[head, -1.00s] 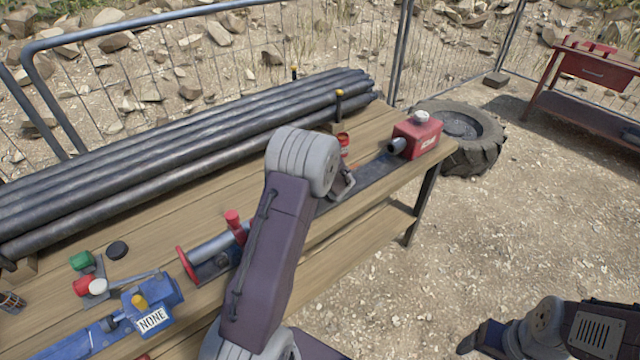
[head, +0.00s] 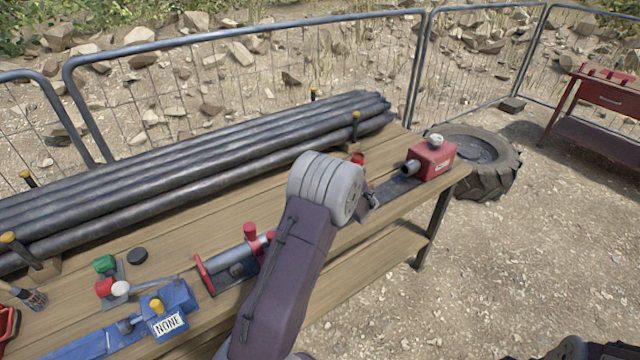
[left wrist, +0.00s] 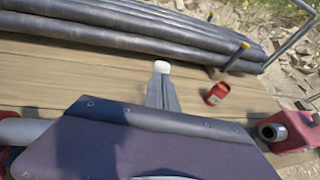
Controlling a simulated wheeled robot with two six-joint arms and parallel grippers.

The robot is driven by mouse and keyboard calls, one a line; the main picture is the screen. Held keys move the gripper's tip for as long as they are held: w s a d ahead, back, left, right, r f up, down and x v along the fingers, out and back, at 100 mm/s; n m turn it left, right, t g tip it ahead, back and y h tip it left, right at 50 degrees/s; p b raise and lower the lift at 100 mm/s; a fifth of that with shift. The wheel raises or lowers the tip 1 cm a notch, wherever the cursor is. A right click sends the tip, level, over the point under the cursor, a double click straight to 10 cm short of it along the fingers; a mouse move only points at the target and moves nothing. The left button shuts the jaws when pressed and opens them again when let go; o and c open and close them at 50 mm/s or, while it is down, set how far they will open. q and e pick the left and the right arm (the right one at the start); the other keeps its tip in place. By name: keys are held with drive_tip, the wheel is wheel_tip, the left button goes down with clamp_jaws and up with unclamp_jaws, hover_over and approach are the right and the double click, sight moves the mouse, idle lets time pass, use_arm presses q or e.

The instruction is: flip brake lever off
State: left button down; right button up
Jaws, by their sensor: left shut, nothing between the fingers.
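On the wooden workbench (head: 190,235), a grey lever with a white knob (head: 121,288) lies beside a green and a red knob, just behind a blue device (head: 181,297) labelled NONE. A red-handled clamp (head: 205,275) holds a grey tube to its right. I cannot tell which part is the brake lever. My left arm reaches over the bench, right of these parts. Its gripper is mostly hidden behind the wrist in the head view. In the left wrist view a grey tapering piece with a white tip appears to be my shut left gripper (left wrist: 161,72), with nothing held.
Black pipes (head: 200,150) lie along the bench's back, held by yellow-topped posts. A red box (head: 432,160) with a pipe stub stands at the right end, near a red can (left wrist: 216,93). A tyre (head: 500,180) lies beyond. Open gravel is at right.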

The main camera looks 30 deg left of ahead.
use_arm(q)
drive_tip(key=s+d+r+n+g, duration=0.1)
drive_tip(key=s+d+r+n, duration=0.1)
drive_tip(key=s+d+r, duration=0.45)
drive_tip(key=s+d+f+n+g+h, duration=0.25)
drive_tip(key=s+f+n, duration=0.2)
drive_tip(key=s, duration=0.45)
drive_tip(key=s+d+f+n+g+h, duration=0.25)
drive_tip(key=s+f+n, duration=0.2)
drive_tip(key=s, duration=0.45)
drive_tip(key=s+d+f+n+h, duration=0.2)
drive_tip(key=d+n+h, duration=0.1)
drive_tip(key=d+n, duration=0.3)
drive_tip(key=s+d+f+n+h, duration=0.2)
drive_tip(key=d+n+h, duration=0.1)
drive_tip(key=d+n, duration=0.2)
drive_tip(key=shift+d+f+n+g+h, duration=0.3)
drive_tip(key=shift+d+f+n+h, duration=0.1)
drive_tip(key=shift+n, duration=0.8)
